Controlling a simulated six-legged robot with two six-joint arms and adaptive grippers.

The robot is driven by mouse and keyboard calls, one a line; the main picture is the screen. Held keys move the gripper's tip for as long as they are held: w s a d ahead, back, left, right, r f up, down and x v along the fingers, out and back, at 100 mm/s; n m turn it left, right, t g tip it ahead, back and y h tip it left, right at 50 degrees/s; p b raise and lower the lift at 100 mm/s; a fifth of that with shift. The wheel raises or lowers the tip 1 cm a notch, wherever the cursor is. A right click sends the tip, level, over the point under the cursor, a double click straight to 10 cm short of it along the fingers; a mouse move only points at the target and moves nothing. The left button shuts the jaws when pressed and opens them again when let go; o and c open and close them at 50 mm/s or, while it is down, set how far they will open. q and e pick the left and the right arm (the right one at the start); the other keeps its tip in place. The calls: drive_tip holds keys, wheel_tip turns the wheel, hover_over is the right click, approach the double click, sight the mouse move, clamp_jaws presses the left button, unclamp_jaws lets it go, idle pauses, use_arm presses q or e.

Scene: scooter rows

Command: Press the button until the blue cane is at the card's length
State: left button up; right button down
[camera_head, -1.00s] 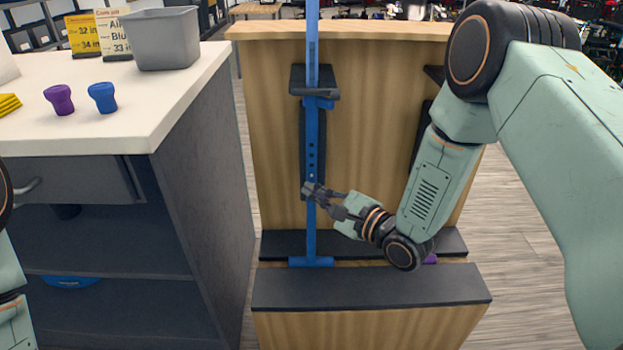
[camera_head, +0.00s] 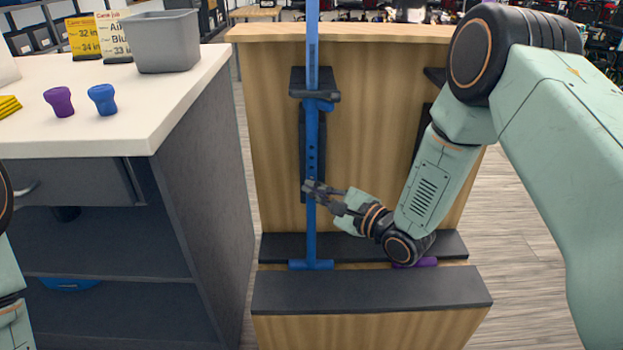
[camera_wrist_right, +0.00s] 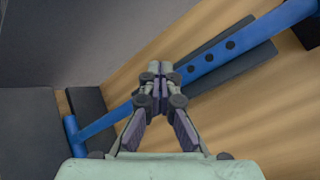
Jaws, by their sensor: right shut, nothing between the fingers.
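The blue cane (camera_head: 311,165) stands upright in a black clamp (camera_head: 314,88) on the wooden rack, its foot on the dark ledge. A row of dark holes runs down its shaft. My right gripper (camera_head: 309,190) is shut, its fingertips at the cane's shaft just below the holes. In the right wrist view the shut fingertips (camera_wrist_right: 160,68) overlap the blue cane (camera_wrist_right: 205,68); the button is hidden or too small to tell. The white card (camera_head: 113,36) on the counter is partly hidden; a "33" shows. Of my left arm only a part shows at the left edge.
A yellow card (camera_head: 83,36), a grey bin (camera_head: 163,41), a purple tip (camera_head: 59,101) and a blue tip (camera_head: 102,98) are on the white counter (camera_head: 130,128). A purple foot (camera_head: 424,263) shows behind my right arm. The wooden rack (camera_head: 370,100) stands right of the counter.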

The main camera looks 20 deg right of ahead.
drive_tip(key=shift+w, duration=0.2)
idle(0.6)
drive_tip(key=shift+w+d, duration=0.15)
drive_tip(key=shift+w, duration=0.05)
drive_tip(key=shift+w+d, duration=0.15)
drive_tip(key=shift+w, duration=0.35)
idle(0.8)
drive_tip(key=shift+w+d+r, duration=0.1)
drive_tip(key=shift+w+r, duration=0.1)
idle(0.5)
drive_tip(key=shift+s+a+f, duration=0.1)
drive_tip(key=shift+s+a, duration=0.1)
drive_tip(key=shift+s, duration=0.3)
drive_tip(key=shift+s+a+f, duration=0.1)
drive_tip(key=shift+s+a, duration=0.05)
drive_tip(key=shift+s, duration=0.3)
